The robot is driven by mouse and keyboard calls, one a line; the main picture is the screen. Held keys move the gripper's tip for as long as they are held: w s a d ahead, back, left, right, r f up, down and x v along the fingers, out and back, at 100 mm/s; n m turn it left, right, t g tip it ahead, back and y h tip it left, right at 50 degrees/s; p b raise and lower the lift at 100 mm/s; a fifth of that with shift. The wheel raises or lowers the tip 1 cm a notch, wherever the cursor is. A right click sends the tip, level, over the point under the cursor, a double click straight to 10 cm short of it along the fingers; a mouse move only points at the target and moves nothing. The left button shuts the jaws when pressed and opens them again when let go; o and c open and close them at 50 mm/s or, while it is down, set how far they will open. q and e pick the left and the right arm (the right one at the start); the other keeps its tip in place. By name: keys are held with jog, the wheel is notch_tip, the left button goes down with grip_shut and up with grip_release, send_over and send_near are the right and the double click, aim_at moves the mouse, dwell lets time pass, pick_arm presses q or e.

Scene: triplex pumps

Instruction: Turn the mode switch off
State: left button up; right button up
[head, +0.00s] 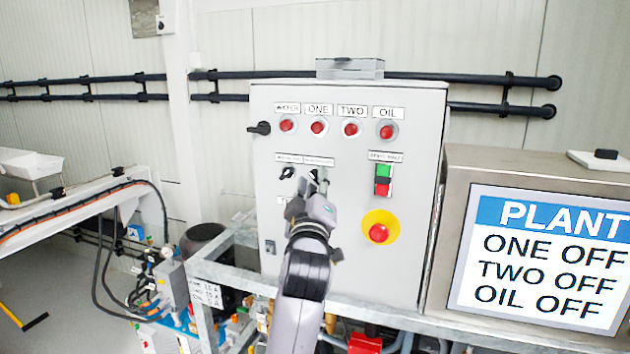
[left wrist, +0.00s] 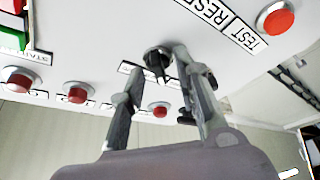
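The grey control cabinet (head: 345,265) carries two black rotary switches side by side below the top lamps. The left one (head: 287,172) is clear in the head view. The right one (head: 315,174) is partly hidden by my left gripper (head: 316,187). Their labels are too small to read, so I cannot tell which is the mode switch. In the left wrist view my left gripper (left wrist: 158,68) is open, with its fingertips on either side of one black knob (left wrist: 156,62). I cannot tell whether they touch it. The other switch (left wrist: 186,117) is partly behind a finger. My right gripper is not in view.
A green and red button pair (head: 383,180) and a red emergency stop on yellow (head: 379,233) are right of my arm. A black handle (head: 259,128) sticks out at the cabinet's left edge. A screen (head: 545,262) reads PLANT, ONE OFF, TWO OFF, OIL OFF.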

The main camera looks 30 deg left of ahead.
pick_arm(q)
jog(key=shift+s+d, duration=0.1)
jog(key=shift+s, duration=0.05)
jog(key=shift+c, duration=1)
grip_shut()
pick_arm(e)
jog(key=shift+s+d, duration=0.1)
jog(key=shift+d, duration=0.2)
